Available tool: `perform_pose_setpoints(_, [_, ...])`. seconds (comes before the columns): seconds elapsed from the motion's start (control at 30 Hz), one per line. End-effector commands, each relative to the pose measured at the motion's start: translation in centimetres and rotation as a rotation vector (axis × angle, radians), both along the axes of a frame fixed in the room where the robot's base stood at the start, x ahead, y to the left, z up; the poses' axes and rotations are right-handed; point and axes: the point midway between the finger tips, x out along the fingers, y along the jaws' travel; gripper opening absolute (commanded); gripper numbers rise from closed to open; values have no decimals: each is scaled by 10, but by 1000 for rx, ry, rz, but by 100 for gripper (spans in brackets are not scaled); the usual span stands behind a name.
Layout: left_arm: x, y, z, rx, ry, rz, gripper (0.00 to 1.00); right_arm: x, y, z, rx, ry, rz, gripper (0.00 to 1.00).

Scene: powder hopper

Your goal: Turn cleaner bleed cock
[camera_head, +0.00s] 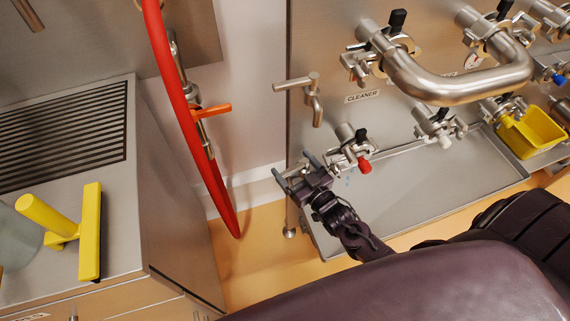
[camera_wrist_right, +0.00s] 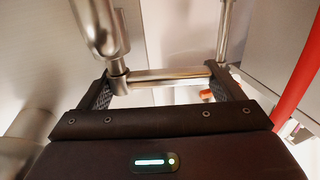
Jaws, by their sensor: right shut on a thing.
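The CLEANER label (camera_head: 362,97) is on the steel panel, with a steel tap (camera_head: 297,83) to its left. Below is a valve with a black lever and a red cap (camera_head: 365,167). My right gripper (camera_head: 298,168) is at the panel's lower left, beside this valve. In the right wrist view, my right gripper (camera_wrist_right: 162,88) is shut on a horizontal steel handle bar (camera_wrist_right: 165,77), one finger at each end. A steel spout (camera_wrist_right: 97,25) joins the bar's left end there. In the head view my gripper mostly hides this cock. My left gripper is not in view.
A red hose (camera_head: 180,95) with an orange lever (camera_head: 211,110) hangs left of my gripper. A drip tray (camera_head: 420,190) lies below the valves, with a yellow scoop (camera_head: 530,132) at right.

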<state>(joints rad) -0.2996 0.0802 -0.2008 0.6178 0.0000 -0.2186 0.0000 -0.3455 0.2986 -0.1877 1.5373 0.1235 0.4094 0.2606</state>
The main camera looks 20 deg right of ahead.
Motion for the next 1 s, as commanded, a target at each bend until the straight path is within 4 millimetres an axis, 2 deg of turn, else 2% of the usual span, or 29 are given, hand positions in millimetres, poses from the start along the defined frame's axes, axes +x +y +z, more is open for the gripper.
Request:
perform_pose_setpoints(0.17, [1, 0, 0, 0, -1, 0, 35, 0, 1, 0, 1, -1, 0, 46])
perform_pose_setpoints(0.2, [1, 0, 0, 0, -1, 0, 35, 0, 1, 0, 1, -1, 0, 92])
perform_pose_setpoints(0.27, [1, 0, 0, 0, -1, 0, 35, 0, 1, 0, 1, -1, 0, 100])
perform_pose_setpoints(0.57, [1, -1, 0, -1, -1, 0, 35, -5, 0, -1, 1, 1, -1, 100])
perform_pose_setpoints(0.9, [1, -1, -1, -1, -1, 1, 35, -59, -9, -2, 0, 3, -1, 100])
perform_pose_setpoints(1.0, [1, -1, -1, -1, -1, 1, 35, -70, -11, -1, 1, 1, -1, 100])
